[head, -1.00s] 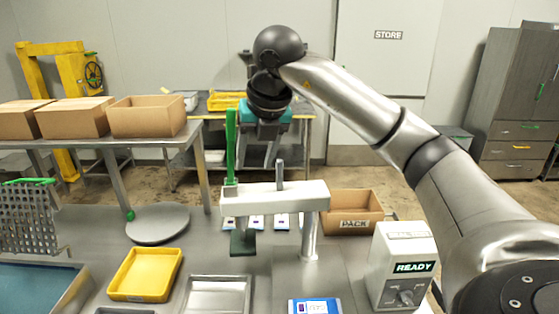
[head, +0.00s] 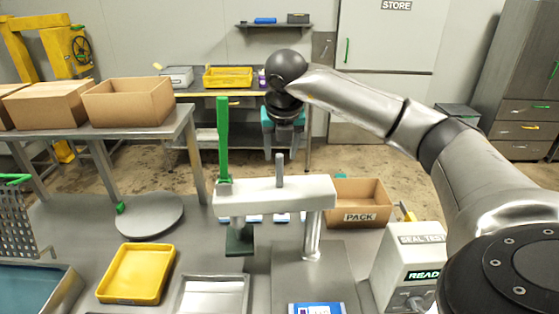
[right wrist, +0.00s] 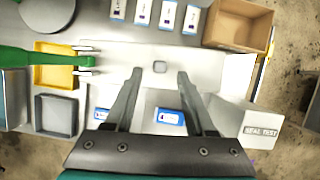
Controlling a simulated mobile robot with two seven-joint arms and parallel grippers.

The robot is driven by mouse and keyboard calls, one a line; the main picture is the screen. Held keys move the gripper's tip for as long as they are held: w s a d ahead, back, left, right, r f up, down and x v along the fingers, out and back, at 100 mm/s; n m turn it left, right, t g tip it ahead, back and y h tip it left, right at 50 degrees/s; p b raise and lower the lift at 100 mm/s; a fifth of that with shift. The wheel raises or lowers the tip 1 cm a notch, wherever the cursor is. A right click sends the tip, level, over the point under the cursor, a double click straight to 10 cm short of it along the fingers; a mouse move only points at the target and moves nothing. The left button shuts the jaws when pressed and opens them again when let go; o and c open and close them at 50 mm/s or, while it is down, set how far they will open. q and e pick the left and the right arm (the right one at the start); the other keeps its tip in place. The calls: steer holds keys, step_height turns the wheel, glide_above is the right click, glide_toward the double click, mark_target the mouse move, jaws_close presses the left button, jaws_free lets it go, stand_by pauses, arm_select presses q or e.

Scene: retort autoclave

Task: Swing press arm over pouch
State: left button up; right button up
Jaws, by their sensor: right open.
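The press arm (head: 260,195) is a white horizontal bar on a metal post (head: 311,238). A tall green lever (head: 223,140) and a dark green press pad (head: 239,242) are at its left end. A grey peg (head: 280,172) stands up from the bar. My right gripper (head: 281,155) is open, pointing down over the peg; in the right wrist view the peg (right wrist: 160,67) shows between the fingertips, not gripped. A blue and white pouch (head: 317,308) lies in front, cut by the lower edge; the pad is not over it. My left gripper is not in view.
A yellow tray (head: 135,272) and a metal tray (head: 211,281) are at the front left. The seal test box (head: 400,262) stands at right, the PACK carton (head: 345,190) behind. Several pouches (right wrist: 168,14) lie in a row behind the bar.

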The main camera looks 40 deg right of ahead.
mark_target(280, 156)
steer(key=x, duration=0.5)
steer(key=shift+w+p, duration=0.1)
steer(key=shift+p, duration=0.25)
jaws_close()
stand_by(1.1)
